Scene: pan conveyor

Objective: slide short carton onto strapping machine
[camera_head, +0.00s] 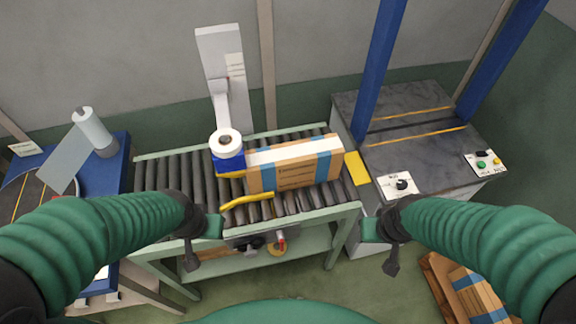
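The brown carton (298,174) with blue bands and a pale top lies on the roller conveyor (175,176), towards its right end. The strapping machine (425,160) stands just right of the conveyor, with a dark top, orange strips and two blue posts. My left gripper (204,240) is at the conveyor's front edge, left of and nearer than the carton, apart from it. My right gripper (380,245) is in front of the gap between conveyor and machine, apart from the carton. Neither gripper holds anything that I can see; their finger gaps are unclear.
A blue tape dispenser with a white roll (226,145) stands at the carton's left end. A yellow bar (247,200) lies in front of the carton. A yellow plate (357,168) edges the machine. Another carton (476,297) sits low at the bottom right.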

